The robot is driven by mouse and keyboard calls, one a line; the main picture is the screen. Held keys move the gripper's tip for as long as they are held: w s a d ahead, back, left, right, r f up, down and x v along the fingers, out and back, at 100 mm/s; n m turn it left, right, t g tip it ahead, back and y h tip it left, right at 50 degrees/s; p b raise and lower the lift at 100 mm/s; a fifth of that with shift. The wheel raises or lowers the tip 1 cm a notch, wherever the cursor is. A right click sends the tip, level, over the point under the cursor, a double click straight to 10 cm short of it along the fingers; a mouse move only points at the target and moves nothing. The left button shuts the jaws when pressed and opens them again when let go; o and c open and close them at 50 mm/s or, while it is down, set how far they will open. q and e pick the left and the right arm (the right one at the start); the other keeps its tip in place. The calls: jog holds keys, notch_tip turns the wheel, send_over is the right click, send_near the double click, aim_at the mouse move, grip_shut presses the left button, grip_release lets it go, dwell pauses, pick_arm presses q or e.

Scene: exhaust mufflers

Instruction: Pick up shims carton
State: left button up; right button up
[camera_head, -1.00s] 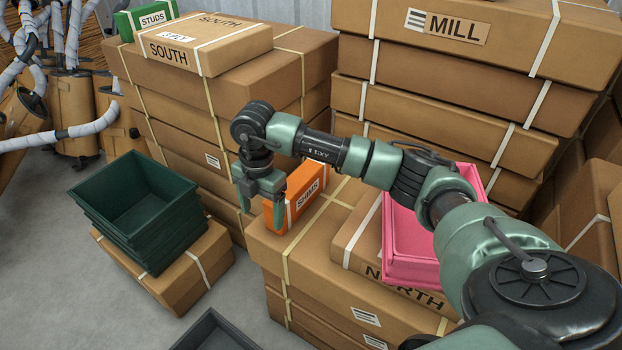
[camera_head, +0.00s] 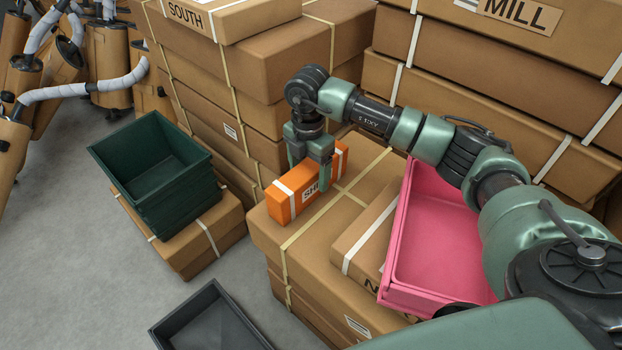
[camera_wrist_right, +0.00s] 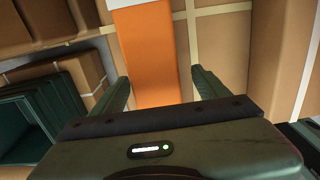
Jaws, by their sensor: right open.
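The shims carton (camera_head: 283,203) is a small orange box with white bands and a partly hidden label. It lies on top of a stack of brown cartons (camera_head: 266,240). My right gripper (camera_head: 310,178) is open above it, its fingers pointing down on either side of the carton. In the right wrist view, the orange carton (camera_wrist_right: 150,60) runs between the two open fingertips (camera_wrist_right: 162,88), with a white band at its far end. I cannot tell whether the fingers touch it. My left gripper is not in view.
A pink bin (camera_head: 440,240) stands right of the carton, by the right arm. Dark green stacked bins (camera_head: 180,208) sit on a low carton at left. A dark grey tray (camera_head: 212,325) lies on the floor. Tall carton stacks (camera_head: 255,70) rise behind. Mufflers (camera_head: 105,75) stand at back left.

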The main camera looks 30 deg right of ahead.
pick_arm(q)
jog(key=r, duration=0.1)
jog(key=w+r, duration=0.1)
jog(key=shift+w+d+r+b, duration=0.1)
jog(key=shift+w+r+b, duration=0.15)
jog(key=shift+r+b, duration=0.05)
pick_arm(e)
jog(key=f, duration=0.5)
jog(key=shift+w+d, duration=0.15)
jog(key=shift+w, duration=0.1)
grip_shut()
